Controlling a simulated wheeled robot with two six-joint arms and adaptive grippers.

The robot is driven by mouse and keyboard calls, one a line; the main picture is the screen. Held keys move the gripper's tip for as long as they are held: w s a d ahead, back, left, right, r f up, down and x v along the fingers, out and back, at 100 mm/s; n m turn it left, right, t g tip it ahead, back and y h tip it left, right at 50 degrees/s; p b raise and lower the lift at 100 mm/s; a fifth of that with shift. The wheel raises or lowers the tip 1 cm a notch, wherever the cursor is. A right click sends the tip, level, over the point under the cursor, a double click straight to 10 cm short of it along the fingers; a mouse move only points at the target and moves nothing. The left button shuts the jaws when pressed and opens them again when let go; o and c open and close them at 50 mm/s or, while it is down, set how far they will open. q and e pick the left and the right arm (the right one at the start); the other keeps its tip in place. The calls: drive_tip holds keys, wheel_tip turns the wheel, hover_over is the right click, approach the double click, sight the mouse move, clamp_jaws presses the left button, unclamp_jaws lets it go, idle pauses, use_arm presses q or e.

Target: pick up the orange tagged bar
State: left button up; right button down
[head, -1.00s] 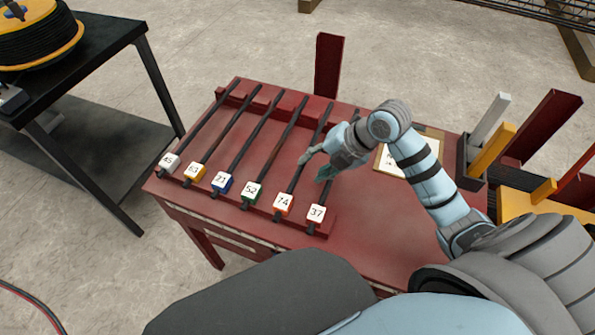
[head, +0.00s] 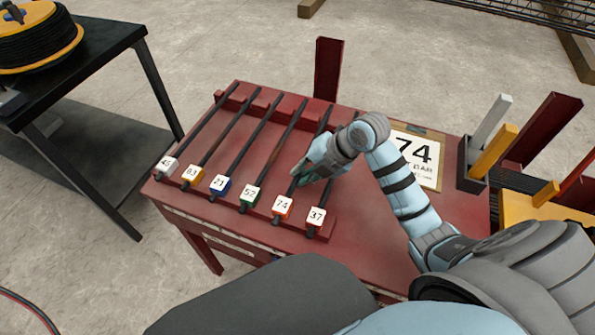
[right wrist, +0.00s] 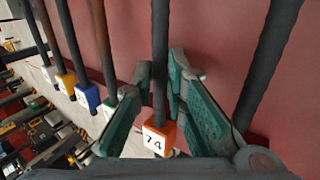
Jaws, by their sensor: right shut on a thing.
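The orange tagged bar is a dark rod whose orange-edged white tag (head: 282,205) reads 74, second from the right in the row on the red table. Its tag also shows in the right wrist view (right wrist: 158,137). My right gripper (head: 303,178) is down at this bar, a little behind the tag. In the right wrist view its green fingers (right wrist: 160,88) stand on both sides of the rod and are shut on it. The bar still lies in line with the others. My left gripper is not in view.
Bars tagged 37 (head: 316,216) and 52 (head: 249,195) lie close on either side, with more bars to the left. A sign reading 74 (head: 415,158) lies on the red table (head: 375,235). A holder with upright pieces (head: 475,165) stands at the right.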

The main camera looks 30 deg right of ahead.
wheel_tip(320, 180, up, 20)
drive_tip(key=p, duration=0.6)
